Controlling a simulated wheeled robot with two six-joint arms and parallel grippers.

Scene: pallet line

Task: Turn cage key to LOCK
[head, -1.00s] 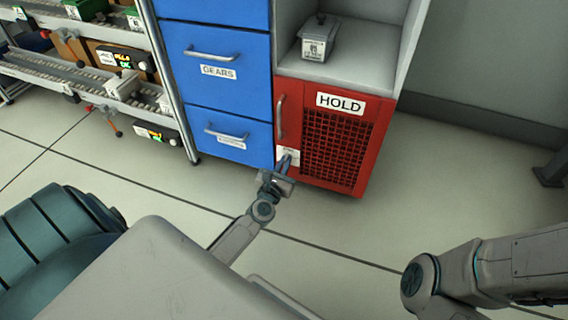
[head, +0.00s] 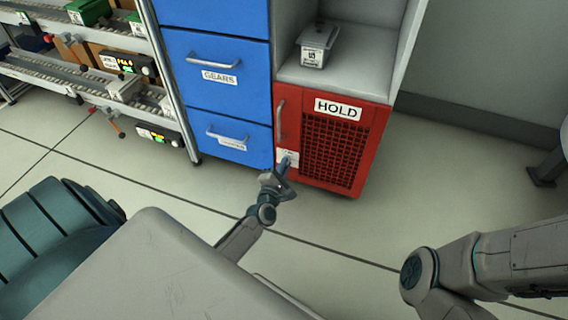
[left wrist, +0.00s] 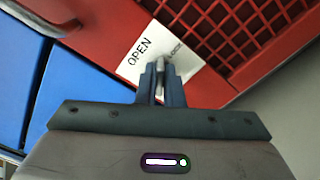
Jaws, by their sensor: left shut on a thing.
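The red HOLD cage (head: 375,140) stands at the bottom of the cabinet, with a mesh door and a grey handle. Low on its left side is a white key plate (head: 288,155). The fingers hide most of the key. My right gripper is out of view; only its arm shows.
Blue drawers (head: 215,95) stand left of the cage, one labelled GEARS. A grey lidded box (head: 317,45) sits on the shelf above the cage. A roller rack (head: 80,75) with boxes is at far left. The floor before the cage is clear.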

